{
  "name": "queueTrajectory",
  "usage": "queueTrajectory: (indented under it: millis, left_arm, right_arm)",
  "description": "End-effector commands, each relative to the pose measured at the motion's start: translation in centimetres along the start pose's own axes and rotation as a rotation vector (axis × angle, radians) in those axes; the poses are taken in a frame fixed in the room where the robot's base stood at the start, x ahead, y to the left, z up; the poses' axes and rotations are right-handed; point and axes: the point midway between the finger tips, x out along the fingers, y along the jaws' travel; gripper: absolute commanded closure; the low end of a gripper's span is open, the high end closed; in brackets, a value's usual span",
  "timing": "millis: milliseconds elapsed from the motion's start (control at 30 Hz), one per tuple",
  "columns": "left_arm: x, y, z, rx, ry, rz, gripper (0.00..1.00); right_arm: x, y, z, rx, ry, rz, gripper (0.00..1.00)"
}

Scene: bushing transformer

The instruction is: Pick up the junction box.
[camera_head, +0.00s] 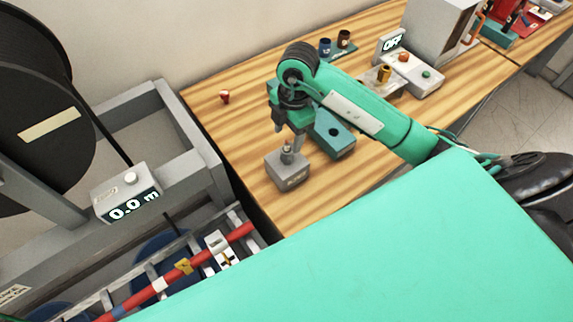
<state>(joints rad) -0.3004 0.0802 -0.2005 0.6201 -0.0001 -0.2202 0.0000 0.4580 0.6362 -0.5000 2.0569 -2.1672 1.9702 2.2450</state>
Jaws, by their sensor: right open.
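A grey box with a small dark label on its front, which looks like the junction box (290,178), stands upright on the wooden table near its left front edge. A short metal stem rises from its top. My right gripper (290,140) points down from above, with its fingertips at about the stem. It is open; whether the fingers touch the stem is too small to tell. The box appears to rest on the table. My left gripper is not in view.
A teal block (334,142) with a round hole stands close to the right of the grey box. A small red part (225,97), dark cylinders (325,47) and a control box (414,75) are farther back. A metal frame with a meter (128,195) is at left.

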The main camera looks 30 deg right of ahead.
Motion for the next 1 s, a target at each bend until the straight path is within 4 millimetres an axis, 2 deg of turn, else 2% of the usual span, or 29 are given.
queueTrajectory:
  millis: [300,600,900,1000]
  left_arm:
    - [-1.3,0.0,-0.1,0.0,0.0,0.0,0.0]
    - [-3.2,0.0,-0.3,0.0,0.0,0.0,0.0]
    - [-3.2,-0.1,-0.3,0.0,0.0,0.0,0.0]
    - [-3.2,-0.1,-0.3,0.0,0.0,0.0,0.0]
  right_arm:
    - [2.0,-0.3,-0.1,0.0,0.001,-0.002,0.41]
    - [5.9,-0.8,-0.1,0.0,0.001,-0.002,0.41]
    - [6.6,-0.8,-0.1,-0.001,0.0,0.001,0.41]
    - [6.6,-0.8,0.0,-0.001,0.0,0.002,0.59]
